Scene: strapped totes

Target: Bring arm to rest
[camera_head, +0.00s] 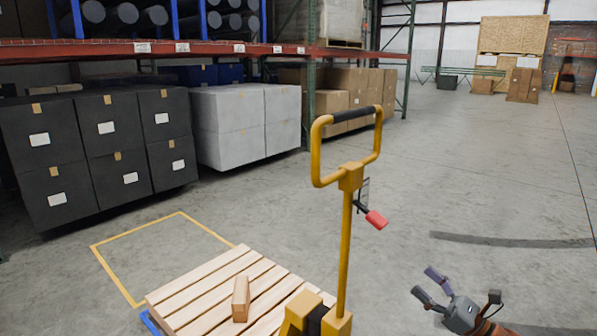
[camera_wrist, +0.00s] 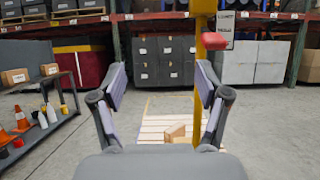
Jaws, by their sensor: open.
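My gripper (camera_head: 432,286) is at the lower right of the head view, held over bare floor to the right of the yellow pallet jack (camera_head: 345,240). Its two fingers are spread, with nothing between them. In the wrist view my gripper (camera_wrist: 160,95) also shows open, with a finger on each side. Beyond the fingers, the yellow post of the jack (camera_wrist: 198,70) with its red lever rises behind the right finger. No tote or strap is in the gripper.
Black boxes (camera_head: 100,150) and white boxes (camera_head: 245,125) stand under the rack. A dark shelf (camera_wrist: 45,135) with cones and bottles is at left in the wrist view. Floor at right is largely clear.

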